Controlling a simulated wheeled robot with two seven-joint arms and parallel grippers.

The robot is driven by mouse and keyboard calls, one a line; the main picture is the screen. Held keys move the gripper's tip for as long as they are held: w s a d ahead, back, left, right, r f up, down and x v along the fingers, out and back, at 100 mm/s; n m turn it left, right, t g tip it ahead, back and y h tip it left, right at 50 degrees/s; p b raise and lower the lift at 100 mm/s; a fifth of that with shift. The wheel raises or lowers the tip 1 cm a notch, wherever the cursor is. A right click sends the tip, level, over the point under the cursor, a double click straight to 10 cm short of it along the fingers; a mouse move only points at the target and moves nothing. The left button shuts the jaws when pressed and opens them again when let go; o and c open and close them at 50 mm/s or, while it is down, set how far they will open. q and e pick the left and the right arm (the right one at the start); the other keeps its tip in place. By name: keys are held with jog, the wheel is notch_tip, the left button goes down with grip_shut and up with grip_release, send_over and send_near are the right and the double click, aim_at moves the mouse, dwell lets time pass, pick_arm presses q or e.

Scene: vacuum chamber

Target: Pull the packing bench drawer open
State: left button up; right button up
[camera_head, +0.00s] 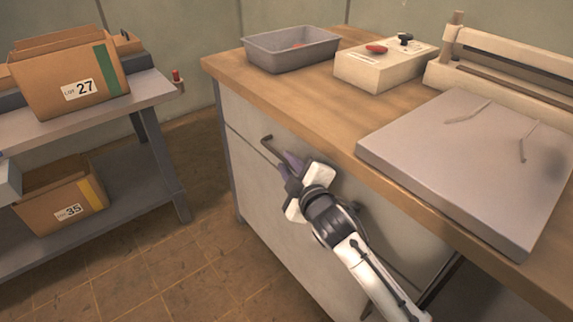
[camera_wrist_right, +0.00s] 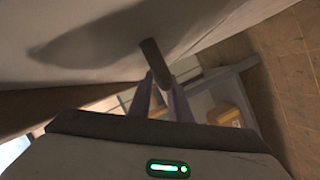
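The packing bench drawer (camera_head: 300,165) is the pale front panel under the wooden top in the head view. It looks flush with the bench. Its dark bar handle (camera_head: 267,146) shows at the left, its right part hidden by my gripper; it also shows in the right wrist view (camera_wrist_right: 154,63). My right gripper (camera_head: 288,160) is at the handle, its two purple-grey fingers apart. In the right wrist view the bar runs between or just beyond the fingertips (camera_wrist_right: 161,82); I cannot tell whether they touch it. My left gripper is not in view.
On the bench top stand a grey bin (camera_head: 290,55), a pale box with a red knob (camera_head: 380,68), and a sealer-like device with a grey plate (camera_head: 450,160). A shelf (camera_head: 100,105) with cartons stands at left. Tiled floor (camera_head: 170,255) lies clear before the bench.

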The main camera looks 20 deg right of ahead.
jog(key=shift+x, duration=0.8)
grip_shut()
